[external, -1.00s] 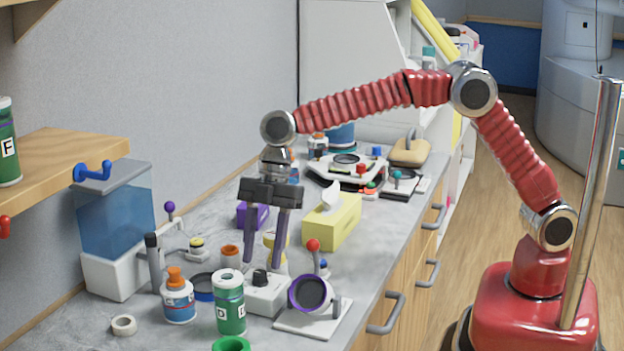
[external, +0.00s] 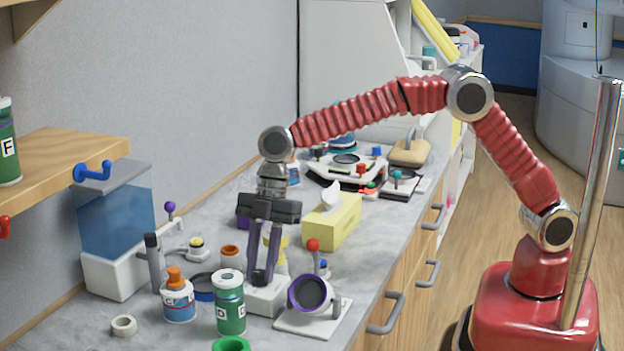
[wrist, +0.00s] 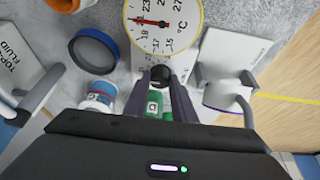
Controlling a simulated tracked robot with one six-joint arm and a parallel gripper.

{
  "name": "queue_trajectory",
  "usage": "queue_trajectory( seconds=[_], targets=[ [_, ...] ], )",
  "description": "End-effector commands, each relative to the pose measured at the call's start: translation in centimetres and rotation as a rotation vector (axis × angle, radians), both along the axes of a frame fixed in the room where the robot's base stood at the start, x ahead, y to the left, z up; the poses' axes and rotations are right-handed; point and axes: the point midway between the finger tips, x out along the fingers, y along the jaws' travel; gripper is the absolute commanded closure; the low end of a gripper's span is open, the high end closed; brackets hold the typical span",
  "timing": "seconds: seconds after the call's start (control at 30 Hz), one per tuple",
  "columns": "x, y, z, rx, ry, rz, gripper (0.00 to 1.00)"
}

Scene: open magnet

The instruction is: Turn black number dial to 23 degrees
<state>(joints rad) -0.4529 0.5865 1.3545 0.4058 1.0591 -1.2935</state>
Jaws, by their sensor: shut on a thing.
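The black dial (wrist: 160,74) shows between my fingertips in the wrist view. It sits on a small white box (external: 268,297) on the bench. My gripper (external: 262,279) points down over the box and is shut on the dial, which its fingers mostly hide in the external view. The round gauge (wrist: 180,32) with a yellow rim and °C marks is beside the dial in the wrist view. Its red needle points left, around the 21 mark, though the small print makes this hard to read.
A green-labelled jar (external: 230,306), a bottle with an orange cap (external: 178,300) and a blue ring (external: 204,287) stand left of the box.

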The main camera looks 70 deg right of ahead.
Motion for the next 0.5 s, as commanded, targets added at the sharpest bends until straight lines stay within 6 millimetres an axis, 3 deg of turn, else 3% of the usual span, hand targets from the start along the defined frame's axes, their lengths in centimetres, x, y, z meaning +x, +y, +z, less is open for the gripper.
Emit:
queue_trajectory(
  seconds=[0.2,0.5],
  targets=[
    [0.06,-0.01,0.04,0.001,-0.002,-0.001,0.99],
    [0.01,0.0,0.06,0.001,-0.002,-0.029,0.99]
  ],
)
